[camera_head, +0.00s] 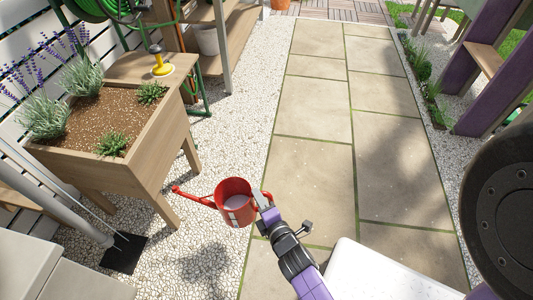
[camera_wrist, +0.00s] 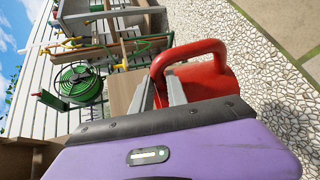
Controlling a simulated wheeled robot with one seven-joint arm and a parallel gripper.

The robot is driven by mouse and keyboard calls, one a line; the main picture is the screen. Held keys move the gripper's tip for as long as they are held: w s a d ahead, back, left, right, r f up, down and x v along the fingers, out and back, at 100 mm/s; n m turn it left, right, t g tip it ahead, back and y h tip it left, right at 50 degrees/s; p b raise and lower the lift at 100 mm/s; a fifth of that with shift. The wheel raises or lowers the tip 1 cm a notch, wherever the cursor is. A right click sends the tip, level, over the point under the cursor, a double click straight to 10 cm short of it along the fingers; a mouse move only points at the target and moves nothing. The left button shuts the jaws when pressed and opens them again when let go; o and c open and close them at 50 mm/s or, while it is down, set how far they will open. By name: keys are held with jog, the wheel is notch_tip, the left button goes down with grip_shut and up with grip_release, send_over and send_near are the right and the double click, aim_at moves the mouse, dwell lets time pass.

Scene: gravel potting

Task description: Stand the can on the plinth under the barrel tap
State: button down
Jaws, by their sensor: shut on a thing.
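The red watering can (camera_head: 234,204) hangs in my gripper (camera_head: 262,200) above the gravel in the head view, its spout pointing left toward the wooden planter. My gripper is shut on the can. I cannot make out the plinth or the barrel tap for certain in either view.
A raised wooden planter (camera_head: 135,150) with plants stands left of the can. A green hose reel (camera_wrist: 80,82) hangs on the white slatted fence. Paving slabs (camera_head: 312,170) run clear up the middle; a purple-framed structure (camera_head: 490,60) stands right.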

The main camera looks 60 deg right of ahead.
jog(key=w+a+r+n+t+y, duration=0.2)
jog(key=w+a+r+n+y, duration=0.1)
jog(key=w+a+r, duration=1.2)
notch_tip(320, 180, up, 4)
jog(key=shift+a+f+n+y, duration=0.1)
jog(key=shift+a+n+y, duration=0.2)
jog(key=shift+a+y, duration=0.25)
